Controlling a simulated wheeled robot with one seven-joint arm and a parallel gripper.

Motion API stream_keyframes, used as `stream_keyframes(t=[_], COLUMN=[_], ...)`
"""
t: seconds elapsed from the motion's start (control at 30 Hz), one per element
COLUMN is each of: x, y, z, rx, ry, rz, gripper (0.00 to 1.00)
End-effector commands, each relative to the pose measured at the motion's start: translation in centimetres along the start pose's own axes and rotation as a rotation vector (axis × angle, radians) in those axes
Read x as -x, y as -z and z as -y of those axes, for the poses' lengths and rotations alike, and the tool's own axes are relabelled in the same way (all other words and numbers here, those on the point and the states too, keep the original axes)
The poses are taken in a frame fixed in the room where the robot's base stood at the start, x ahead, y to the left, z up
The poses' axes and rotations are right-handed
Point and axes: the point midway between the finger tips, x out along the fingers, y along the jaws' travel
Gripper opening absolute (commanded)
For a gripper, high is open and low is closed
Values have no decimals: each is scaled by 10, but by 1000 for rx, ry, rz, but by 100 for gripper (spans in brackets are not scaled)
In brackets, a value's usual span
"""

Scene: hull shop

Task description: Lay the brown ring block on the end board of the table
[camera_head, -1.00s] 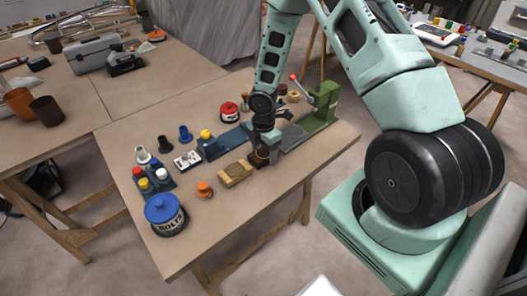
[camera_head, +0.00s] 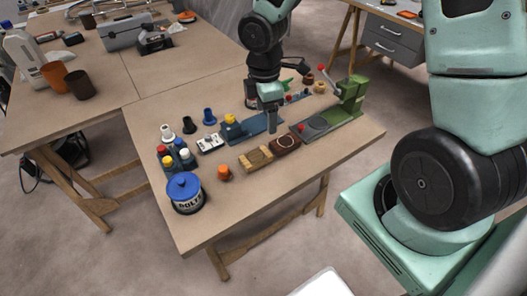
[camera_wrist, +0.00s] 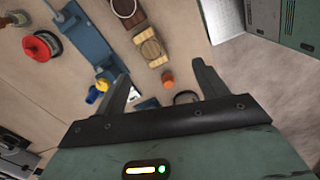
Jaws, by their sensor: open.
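The brown ring block (camera_head: 285,144), dark with a pale ring on its top, lies flat on the table (camera_head: 215,215) near its front right edge. It touches or nearly touches a light wooden block with a round mark (camera_head: 256,158). The brown block also shows at the top of the wrist view (camera_wrist: 127,10). My gripper (camera_head: 271,130) is open and empty, just behind and above the brown block, apart from it. In the wrist view my fingers (camera_wrist: 160,90) are spread, with nothing held between them. I cannot tell which part is the end board.
A green clamp fixture (camera_head: 349,97) with a grey disc stands right of the brown block. A blue fixture (camera_head: 250,127) lies behind. A blue-lidded can (camera_head: 185,193), an orange knob (camera_head: 224,173) and several bottles stand to the left. The table's front strip is clear.

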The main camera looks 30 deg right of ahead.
Motion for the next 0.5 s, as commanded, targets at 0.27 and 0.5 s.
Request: stream_keyframes(t=[0.27, 0.5], x=[84, 106], y=[79, 89], z=[147, 222], rx=[-413, -628], ry=[-7, 35], rz=[-31, -72], gripper=[72, 72])
